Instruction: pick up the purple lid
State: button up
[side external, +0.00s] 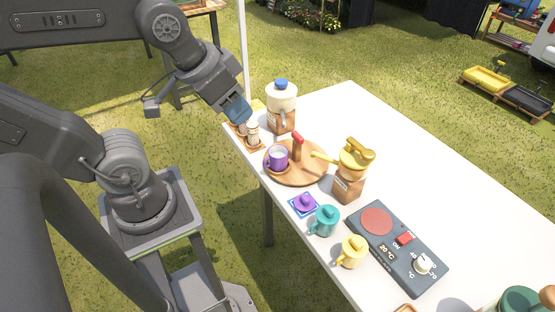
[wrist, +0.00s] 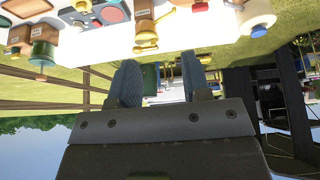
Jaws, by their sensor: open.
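The purple lid (side external: 305,202) lies on a small blue and white coaster (side external: 292,209) near the table's left edge in the side view. A purple mug (side external: 278,160) stands apart from it on a round wooden board (side external: 312,175). My gripper (side external: 240,112) is high at the back left, above the table edge and well away from the lid. In the wrist view the two fingers of my gripper (wrist: 162,78) are apart with nothing between them. I cannot make out the lid in the wrist view.
A teal mug (side external: 326,222) and yellow mug (side external: 351,253) stand close to the lid. A yellow-topped grinder (side external: 350,178), hot plate (side external: 410,258), white-and-brown jar (side external: 282,108) and small bottles (side external: 252,134) are nearby.

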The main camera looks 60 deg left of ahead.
jog(key=o, duration=0.9)
jog(key=n+g, duration=0.6)
jog(key=n, duration=1.2)
send_over(305, 198)
notch_tip(305, 198, down, 18)
jog(key=r, duration=0.1)
jog(key=f, duration=0.9)
jog(key=shift+s, duration=0.2)
jog(key=shift+w+f, duration=0.15)
jog(key=shift+f, duration=1.2)
jog(key=shift+w+f, duration=0.1)
jog(key=shift+f, duration=1.2)
